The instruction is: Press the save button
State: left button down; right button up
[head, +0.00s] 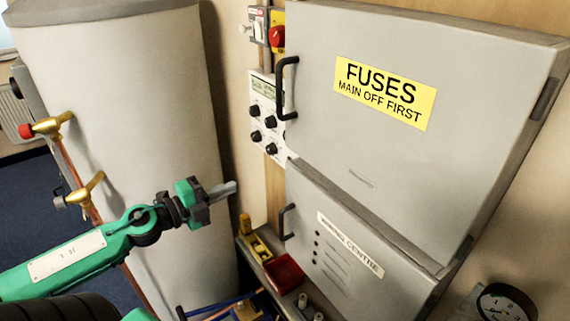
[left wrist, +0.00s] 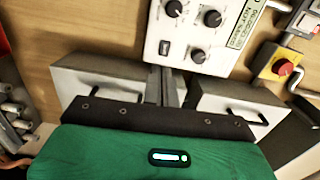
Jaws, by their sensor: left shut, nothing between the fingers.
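A white control panel (head: 268,115) with a small display and several black knobs is on the wall left of the grey fuse box. No label reading "save" can be made out. My left gripper (head: 224,190) is shut and empty, in front of the grey cylinder, left of and below the panel. Its fingers (left wrist: 164,84) point toward the panel's lower edge in the wrist view, apart from it. My right gripper is not in view.
The fuse box (head: 380,160) has a black handle (head: 286,88) projecting beside the panel. A red switch on yellow (head: 277,37) is above the panel. The grey cylinder (head: 130,110) and brass valves (head: 50,124) are left.

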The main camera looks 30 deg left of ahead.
pick_arm(q)
jog(key=shift+s+d+r+m+h, duration=0.1)
jog(key=shift+d+r+m+h, duration=0.4)
jog(key=shift+d+r, duration=0.25)
jog(key=p+x, duration=0.5)
jog(key=x, duration=0.9)
jog(key=shift+f, duration=0.15)
dwell(0.4)
dwell(0.3)
